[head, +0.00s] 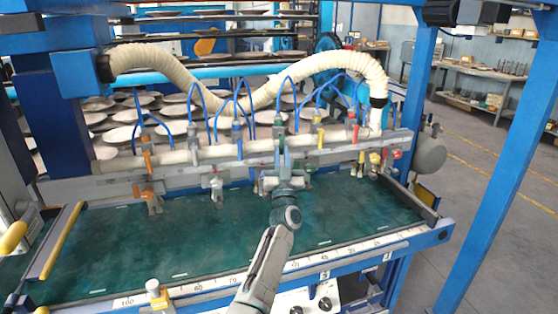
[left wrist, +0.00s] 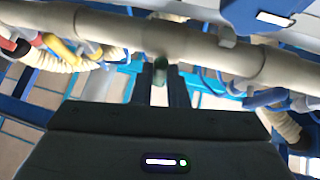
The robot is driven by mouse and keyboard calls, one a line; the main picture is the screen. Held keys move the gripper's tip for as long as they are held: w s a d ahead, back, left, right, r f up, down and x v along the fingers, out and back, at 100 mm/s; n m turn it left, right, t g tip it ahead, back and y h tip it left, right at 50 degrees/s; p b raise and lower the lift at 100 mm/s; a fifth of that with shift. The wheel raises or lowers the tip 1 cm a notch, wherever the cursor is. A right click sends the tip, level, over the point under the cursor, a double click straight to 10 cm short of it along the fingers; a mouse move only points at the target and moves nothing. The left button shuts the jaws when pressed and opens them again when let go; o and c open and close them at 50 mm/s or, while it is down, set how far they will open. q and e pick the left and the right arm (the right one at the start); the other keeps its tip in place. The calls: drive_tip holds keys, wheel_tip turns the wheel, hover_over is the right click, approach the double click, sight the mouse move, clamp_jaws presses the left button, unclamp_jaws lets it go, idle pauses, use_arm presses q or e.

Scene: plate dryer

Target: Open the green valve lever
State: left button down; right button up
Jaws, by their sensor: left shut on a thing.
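The green valve lever (left wrist: 160,66) shows in the left wrist view as a small dark green piece just below the pale pipe (left wrist: 175,38). My left gripper (left wrist: 160,80) is shut on it, with a dark finger on each side. In the head view my left gripper (head: 282,160) reaches up to the middle of the valve row, and the wrist hides most of the valve there. How far the lever is turned is too small to tell. My right gripper is in neither view.
Orange (head: 147,190), white (head: 217,187), yellow (head: 375,158) and red (head: 397,155) valve parts line the pipe manifold. Blue hoses loop above it. The green dryer bed (head: 200,235) below is clear, and a blue post (head: 500,180) stands at the right.

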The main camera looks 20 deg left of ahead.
use_arm(q)
drive_tip(key=shift+w+d+n+y, duration=0.1)
drive_tip(key=shift+d+n+y, duration=0.05)
drive_tip(key=shift+n+y, duration=0.65)
drive_tip(key=c, duration=1.4)
unclamp_jaws()
drive_tip(key=shift+f, duration=0.1)
drive_tip(key=shift+c, duration=0.2)
drive_tip(key=b+v, duration=0.3)
drive_tip(key=v, duration=0.7)
drive_tip(key=shift+s+d, duration=0.25)
drive_tip(key=shift+s, duration=0.1)
drive_tip(key=shift+f, duration=0.1)
